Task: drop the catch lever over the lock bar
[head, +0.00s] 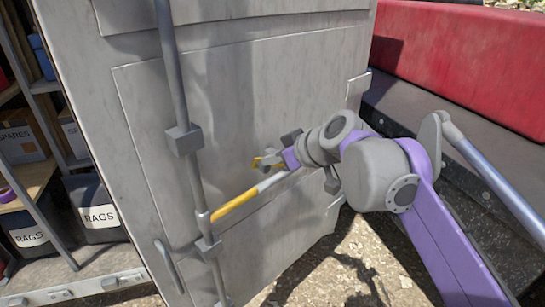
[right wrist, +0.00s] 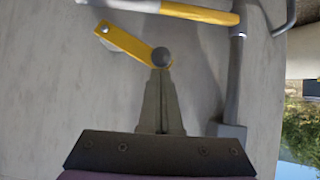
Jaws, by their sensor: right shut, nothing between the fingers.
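The yellow catch lever (head: 266,162) is on the grey door, above the lock bar (head: 235,204), a yellow and silver bar slanting across the door from the upright rod. In the right wrist view the lever (right wrist: 128,43) lies at a slant, with a grey ball knob (right wrist: 161,57) at one end. A gap shows between the lever and the lock bar (right wrist: 198,12). My right gripper (head: 281,155) is shut and empty at the lever. In the wrist view its fingertips (right wrist: 160,71) overlap the knob; I cannot tell whether they touch. My left gripper is out of view.
An upright grey rod (head: 175,85) with brackets runs down the grey door (head: 150,105); a small handle (head: 169,267) is low at the left. Shelves hold RAGS bins (head: 93,205) at the left. A red padded block (head: 465,62) lies at the right.

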